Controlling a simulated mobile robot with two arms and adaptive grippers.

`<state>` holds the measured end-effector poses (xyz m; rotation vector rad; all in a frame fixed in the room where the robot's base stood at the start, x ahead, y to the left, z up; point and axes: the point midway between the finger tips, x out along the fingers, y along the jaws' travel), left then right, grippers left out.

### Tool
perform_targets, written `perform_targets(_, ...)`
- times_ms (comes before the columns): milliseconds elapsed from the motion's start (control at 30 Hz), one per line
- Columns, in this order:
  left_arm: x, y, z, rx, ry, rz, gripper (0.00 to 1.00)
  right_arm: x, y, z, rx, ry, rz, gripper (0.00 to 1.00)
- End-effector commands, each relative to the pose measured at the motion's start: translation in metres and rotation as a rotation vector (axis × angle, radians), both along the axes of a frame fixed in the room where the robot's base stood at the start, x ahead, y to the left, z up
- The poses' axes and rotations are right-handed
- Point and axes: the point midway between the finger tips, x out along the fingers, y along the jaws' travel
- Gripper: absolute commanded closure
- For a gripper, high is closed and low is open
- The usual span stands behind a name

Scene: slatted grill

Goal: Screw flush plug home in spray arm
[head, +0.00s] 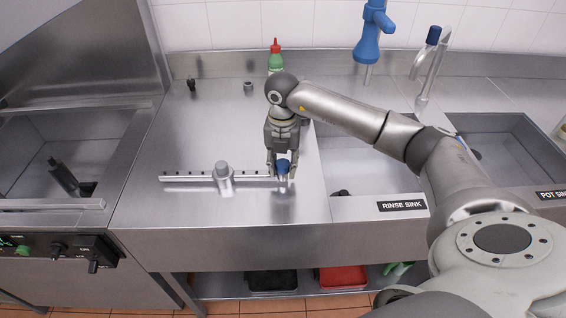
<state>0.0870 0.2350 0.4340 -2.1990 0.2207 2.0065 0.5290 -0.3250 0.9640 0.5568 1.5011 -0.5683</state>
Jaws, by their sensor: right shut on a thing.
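The spray arm (198,179) is a slim metal bar with a row of dark holes, lying across the steel counter, with an upright grey hub (223,177) on it. The flush plug (283,166) shows as a blue cap at the bar's right end. My right gripper (282,173) points down over that end and is shut on the plug. The fingers hide the joint, so I cannot tell how deep the plug sits. My left gripper is not in view.
A green bottle with a red tip (275,58) stands behind my right wrist. A small black item (192,84) and a small grey fitting (248,87) stand at the back. The rinse sink (352,168) opens to the right. The counter's front left is clear.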

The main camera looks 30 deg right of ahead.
Motion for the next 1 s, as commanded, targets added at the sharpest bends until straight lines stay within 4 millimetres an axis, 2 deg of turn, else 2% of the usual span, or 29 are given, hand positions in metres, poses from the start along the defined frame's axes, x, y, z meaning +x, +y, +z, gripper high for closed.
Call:
perform_targets(100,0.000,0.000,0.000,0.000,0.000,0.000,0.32,0.000,0.000,0.000,0.001,-0.002,0.001,0.91)
perform_targets(133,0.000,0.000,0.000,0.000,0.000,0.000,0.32,0.000,0.000,0.000,0.001,-0.002,0.002,0.64)
perform_targets(300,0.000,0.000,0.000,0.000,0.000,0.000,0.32,0.000,0.000,0.000,0.002,-0.001,0.003,0.42)
perform_targets(667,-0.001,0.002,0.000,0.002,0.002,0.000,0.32,0.000,0.000,0.002,0.000,0.000,0.004,0.42)
perform_targets(767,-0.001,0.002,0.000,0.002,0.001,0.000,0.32,0.001,0.000,0.012,0.001,-0.002,0.004,0.42)
perform_targets(1000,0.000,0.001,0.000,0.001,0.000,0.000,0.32,0.002,0.000,0.061,0.000,-0.006,0.005,0.42)
